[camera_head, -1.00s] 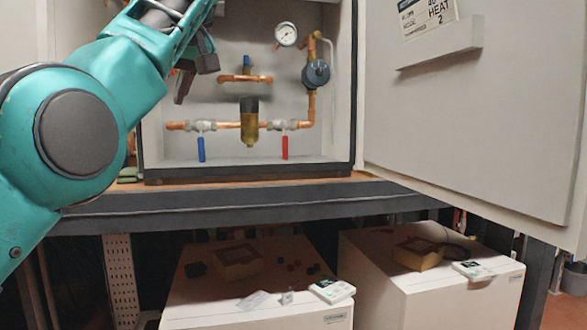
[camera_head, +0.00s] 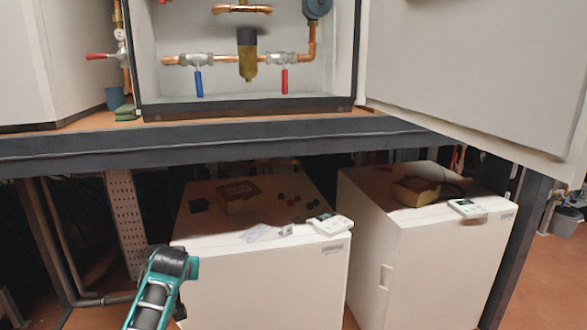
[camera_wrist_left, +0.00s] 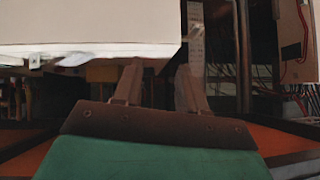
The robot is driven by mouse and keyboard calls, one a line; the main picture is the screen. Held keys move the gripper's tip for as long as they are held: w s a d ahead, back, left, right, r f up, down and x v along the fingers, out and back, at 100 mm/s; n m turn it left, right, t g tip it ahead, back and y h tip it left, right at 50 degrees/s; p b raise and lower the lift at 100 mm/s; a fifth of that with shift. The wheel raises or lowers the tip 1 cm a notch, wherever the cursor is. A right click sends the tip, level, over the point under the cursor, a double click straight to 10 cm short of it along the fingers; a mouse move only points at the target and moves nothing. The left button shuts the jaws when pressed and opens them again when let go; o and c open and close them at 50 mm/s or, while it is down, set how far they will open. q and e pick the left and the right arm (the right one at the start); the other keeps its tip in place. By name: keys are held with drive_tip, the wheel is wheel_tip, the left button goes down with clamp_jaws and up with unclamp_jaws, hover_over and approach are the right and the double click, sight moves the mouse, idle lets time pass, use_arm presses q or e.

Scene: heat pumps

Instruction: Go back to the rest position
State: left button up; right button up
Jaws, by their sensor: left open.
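My left gripper (camera_wrist_left: 158,78) shows in the left wrist view with its two dark fingers apart and nothing between them. A white box edge (camera_wrist_left: 90,28) fills the upper left of that view, close to the fingers; I cannot tell any touching. In the head view, part of my teal left arm (camera_head: 160,290) is low at the bottom left, in front of the lower white unit (camera_head: 265,290). Its gripper fingers cannot be made out there. My right gripper is in neither view.
An open cabinet (camera_head: 150,95) with copper pipes, a blue valve handle (camera_head: 198,83) and a red one (camera_head: 285,80) stands on the bench (camera_head: 240,145). Its door (camera_head: 470,70) is swung open right. A second white unit (camera_head: 425,255) stands below. Floor shows at far right.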

use_arm(q)
drive_tip(key=s+d+f+m+h, duration=0.1)
drive_tip(key=s+d+f+m, duration=0.1)
drive_tip(key=s+f, duration=0.8)
drive_tip(key=s+d+f+h, duration=0.1)
drive_tip(key=s+d, duration=0.1)
drive_tip(key=s, duration=0.6)
drive_tip(key=s+d+f+m+t+h, duration=0.1)
drive_tip(key=s+d+f+h, duration=0.1)
drive_tip(key=s, duration=0.6)
drive_tip(key=s+d+f+m+h, duration=0.1)
drive_tip(key=s+d+f, duration=0.1)
drive_tip(key=s, duration=0.7)
drive_tip(key=shift+d+h, duration=0.4)
drive_tip(key=shift+d, duration=0.2)
drive_tip(key=shift+f, duration=0.1)
drive_tip(key=shift+c, duration=0.2)
